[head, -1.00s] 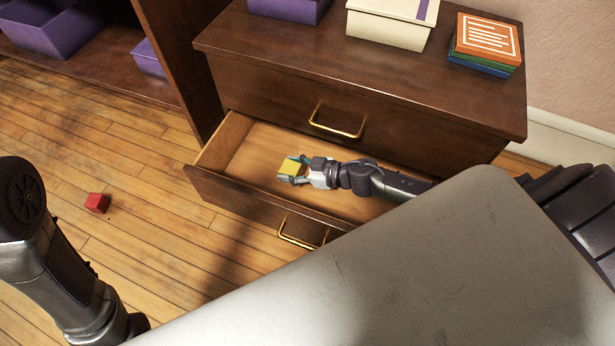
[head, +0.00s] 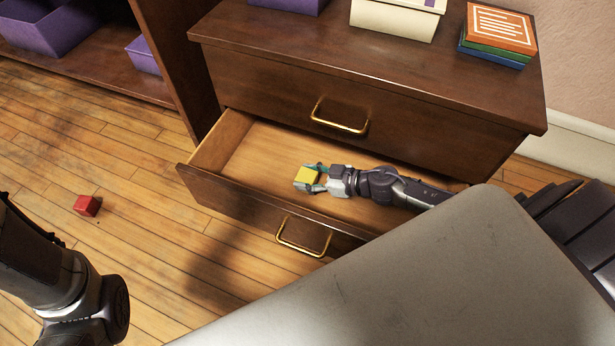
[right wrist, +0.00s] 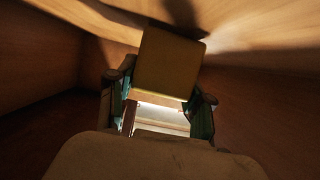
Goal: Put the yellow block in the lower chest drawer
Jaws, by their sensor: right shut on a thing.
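The yellow block (head: 306,174) is between the fingertips of my right gripper (head: 311,178), over the open lower chest drawer (head: 205,187). The gripper is shut on it. In the right wrist view the yellow block (right wrist: 168,62) is dim and sits between the teal fingers of my right gripper (right wrist: 166,100), with wooden drawer walls around. I cannot tell whether the block touches the drawer floor. The drawer is pulled out and otherwise looks empty. Part of my left arm shows at the left edge of the head view, but its gripper is not visible.
The upper drawer (head: 365,105) is shut above the open one. A red block (head: 87,205) lies on the wooden floor at left. A cream box (head: 395,18) and stacked books (head: 497,35) stand on the chest. Purple boxes (head: 45,28) sit on a shelf at left.

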